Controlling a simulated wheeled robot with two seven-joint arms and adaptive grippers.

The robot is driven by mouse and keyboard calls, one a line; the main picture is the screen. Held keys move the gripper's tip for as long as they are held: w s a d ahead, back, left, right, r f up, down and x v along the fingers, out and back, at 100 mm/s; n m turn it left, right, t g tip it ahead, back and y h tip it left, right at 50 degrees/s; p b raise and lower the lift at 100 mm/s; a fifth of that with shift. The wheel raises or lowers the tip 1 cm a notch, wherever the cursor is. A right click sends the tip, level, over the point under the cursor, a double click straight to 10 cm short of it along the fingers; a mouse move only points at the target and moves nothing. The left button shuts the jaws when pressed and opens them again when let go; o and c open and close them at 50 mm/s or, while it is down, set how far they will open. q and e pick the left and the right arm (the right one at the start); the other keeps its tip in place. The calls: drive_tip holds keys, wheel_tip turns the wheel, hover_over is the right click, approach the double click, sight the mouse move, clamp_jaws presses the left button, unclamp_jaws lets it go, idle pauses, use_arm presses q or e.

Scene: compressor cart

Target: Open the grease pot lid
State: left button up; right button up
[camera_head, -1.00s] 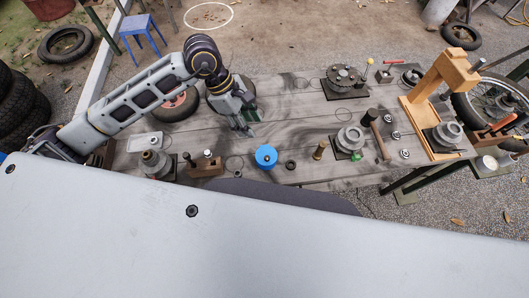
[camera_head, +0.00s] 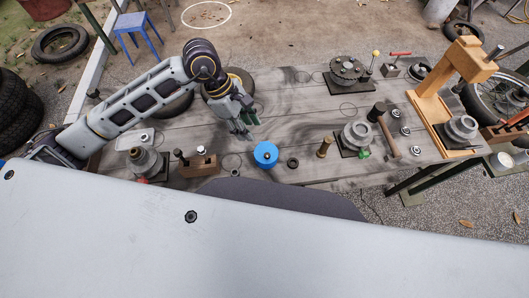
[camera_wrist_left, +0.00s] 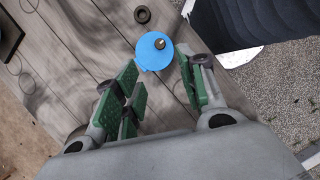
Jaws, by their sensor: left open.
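The grease pot appears to be the round blue pot (camera_head: 265,159) with a dark knob on its lid, near the table's front edge. The lid looks closed. In the left wrist view the blue lid (camera_wrist_left: 150,47) lies ahead of the fingers, its dark knob toward the right side. My left gripper (camera_head: 244,134) is open and empty, above the table just behind and left of the pot. Its green finger pads (camera_wrist_left: 163,90) stand apart in the left wrist view, with the pot beyond them and not touched. My right gripper is not in view.
A black ring (camera_head: 293,162) and a brass cylinder (camera_head: 325,147) stand right of the pot. A wooden block (camera_head: 198,166) and a metal flange part (camera_head: 145,160) stand left. A wooden press frame (camera_head: 440,105) is at the right. The table (camera_head: 290,120) behind the pot is mostly clear.

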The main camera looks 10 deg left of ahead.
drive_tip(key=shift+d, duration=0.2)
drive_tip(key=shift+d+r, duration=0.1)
use_arm(q)
drive_tip(key=p, duration=0.2)
approach(267, 155)
drive_tip(key=x, duration=0.6)
drive_tip(key=shift+f, duration=0.15)
drive_tip(key=shift+d+f, duration=0.25)
drive_tip(key=shift+f, duration=0.5)
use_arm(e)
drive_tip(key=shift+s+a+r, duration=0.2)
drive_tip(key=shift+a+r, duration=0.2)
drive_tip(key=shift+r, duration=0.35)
use_arm(q)
drive_tip(key=shift+c, duration=0.3)
